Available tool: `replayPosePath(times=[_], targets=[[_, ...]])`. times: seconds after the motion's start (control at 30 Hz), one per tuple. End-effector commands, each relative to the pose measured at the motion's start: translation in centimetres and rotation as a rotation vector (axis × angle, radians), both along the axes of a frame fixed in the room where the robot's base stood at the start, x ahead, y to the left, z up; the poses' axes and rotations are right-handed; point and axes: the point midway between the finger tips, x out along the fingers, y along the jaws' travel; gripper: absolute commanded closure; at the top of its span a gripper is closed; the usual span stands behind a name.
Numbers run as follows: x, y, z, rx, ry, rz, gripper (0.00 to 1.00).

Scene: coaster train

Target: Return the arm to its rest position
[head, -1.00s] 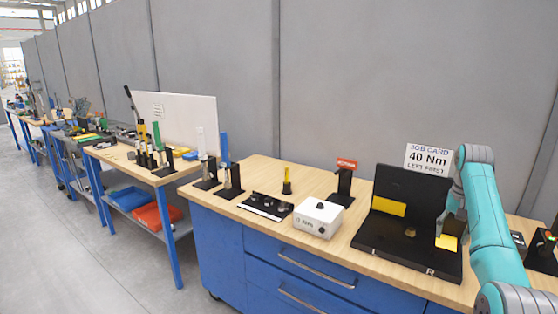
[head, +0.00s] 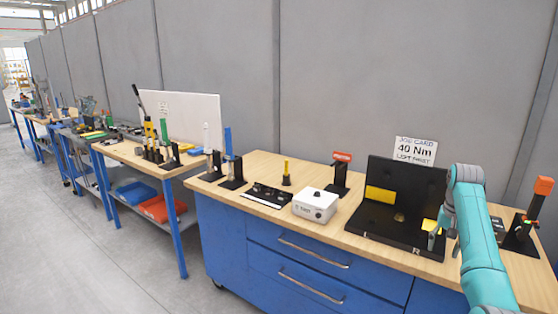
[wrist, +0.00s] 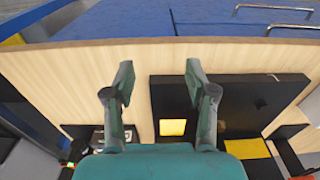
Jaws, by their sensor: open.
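My gripper (head: 437,240) hangs at the end of my teal arm, in front of the right end of a black fixture in the head view. The black fixture (head: 388,222) has a flat base, an upright back and yellow patches. It also shows in the wrist view (wrist: 225,100), to the right of the fingers. My arm hides part of its right side in the head view.
A job card reading 40 Nm (head: 415,151) stands behind the fixture. A white box (head: 315,205) and a red-topped black stand (head: 340,172) are to its left. An orange-topped tool in a black stand (head: 527,215) is right of my arm. Blue drawers (head: 300,265) are below.

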Motion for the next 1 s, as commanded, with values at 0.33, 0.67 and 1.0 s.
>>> replayPosePath(times=[0.33,0.67,1.0], targets=[[0.0,2.2,-9.2,-0.028,-0.072,0.039,0.44],[-2.6,6.6,-22.7,-0.079,-0.204,0.102,0.44],[-8.8,11.9,-33.5,-0.127,-0.344,0.170,0.44]])
